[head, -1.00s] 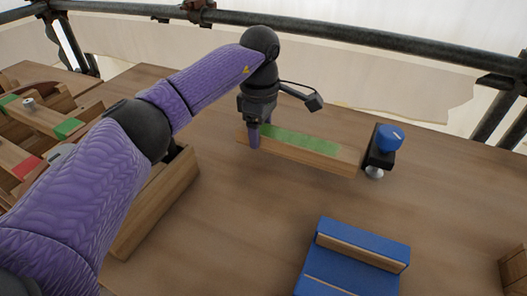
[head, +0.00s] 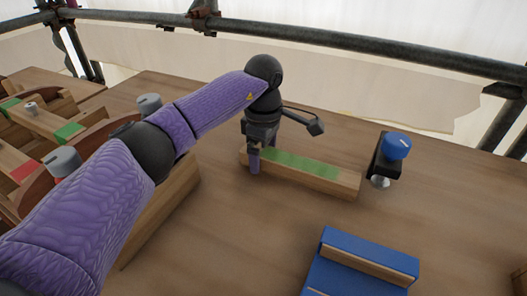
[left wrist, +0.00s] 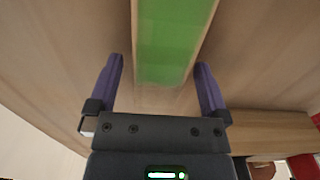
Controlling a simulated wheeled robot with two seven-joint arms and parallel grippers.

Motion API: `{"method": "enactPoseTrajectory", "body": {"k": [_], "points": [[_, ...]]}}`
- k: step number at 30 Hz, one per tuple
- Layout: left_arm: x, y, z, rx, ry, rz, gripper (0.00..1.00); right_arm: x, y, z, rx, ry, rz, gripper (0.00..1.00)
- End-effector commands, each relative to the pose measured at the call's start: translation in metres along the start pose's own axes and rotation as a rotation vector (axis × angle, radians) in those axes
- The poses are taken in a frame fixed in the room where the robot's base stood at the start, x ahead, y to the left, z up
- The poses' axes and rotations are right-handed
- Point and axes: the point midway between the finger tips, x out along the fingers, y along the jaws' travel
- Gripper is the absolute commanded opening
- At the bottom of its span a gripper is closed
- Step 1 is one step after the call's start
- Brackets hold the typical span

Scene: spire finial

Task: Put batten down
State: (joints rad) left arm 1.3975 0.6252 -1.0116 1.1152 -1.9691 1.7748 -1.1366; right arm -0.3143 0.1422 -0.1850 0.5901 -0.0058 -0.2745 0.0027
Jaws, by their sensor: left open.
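The batten (head: 338,178) is a long pale wooden bar with a green patch on top. It lies flat, apparently on the wooden table, angled from left to right in the head view. My left gripper (head: 262,162) points down at the batten's left part. In the left wrist view, its two purple fingers (left wrist: 160,70) stand open on either side of the batten (left wrist: 174,45), with a gap visible at each side. My right gripper is in neither view.
A black clamp with a blue knob (head: 397,146) stands just past the batten's right end. A blue block with a wooden strip (head: 362,262) is at the front right. Wooden parts with red and green patches (head: 50,125) lie at the left. The table between is clear.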

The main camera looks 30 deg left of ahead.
Motion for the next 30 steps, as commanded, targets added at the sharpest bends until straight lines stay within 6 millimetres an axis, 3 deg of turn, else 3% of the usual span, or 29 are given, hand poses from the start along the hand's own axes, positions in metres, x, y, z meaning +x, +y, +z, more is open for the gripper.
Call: {"method": "enactPoseTrajectory", "body": {"k": [6, 12, 16, 30], "points": [[-0.065, 0.000, 0.001, 0.000, -0.002, 0.009, 1.00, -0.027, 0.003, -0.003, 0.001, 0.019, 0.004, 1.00], [-0.109, 0.000, 0.000, 0.000, -0.001, 0.005, 1.00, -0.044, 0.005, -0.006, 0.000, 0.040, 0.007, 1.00], [-0.119, 0.000, 0.000, 0.001, -0.001, 0.002, 1.00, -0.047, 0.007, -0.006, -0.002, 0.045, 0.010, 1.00], [-0.119, 0.000, 0.000, 0.000, 0.000, 0.001, 1.00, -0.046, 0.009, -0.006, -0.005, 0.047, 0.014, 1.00]]}}
